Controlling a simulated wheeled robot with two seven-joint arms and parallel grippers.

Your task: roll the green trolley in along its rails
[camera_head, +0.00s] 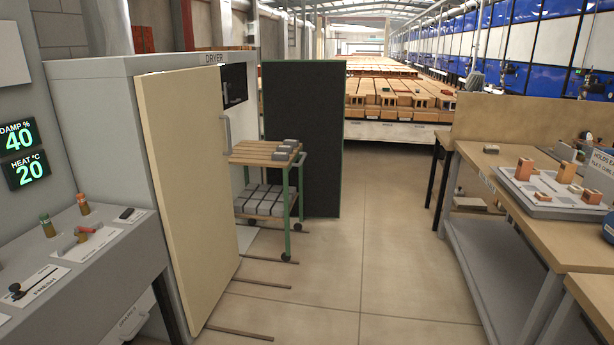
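The green trolley (287,211) stands at the mouth of the dryer (130,100), partly hidden behind the open cream door (185,190). A dark green-edged panel (302,135) stands just behind the trolley. Neither of my grippers shows.
A control bench (100,240) with levers and displays reading damp 40 and heat 20 is at the left. A wooden workbench (550,220) with a tray of brick pieces (556,190) is at the right. The floor (390,250) between is clear. Stacked bricks (395,95) fill the background.

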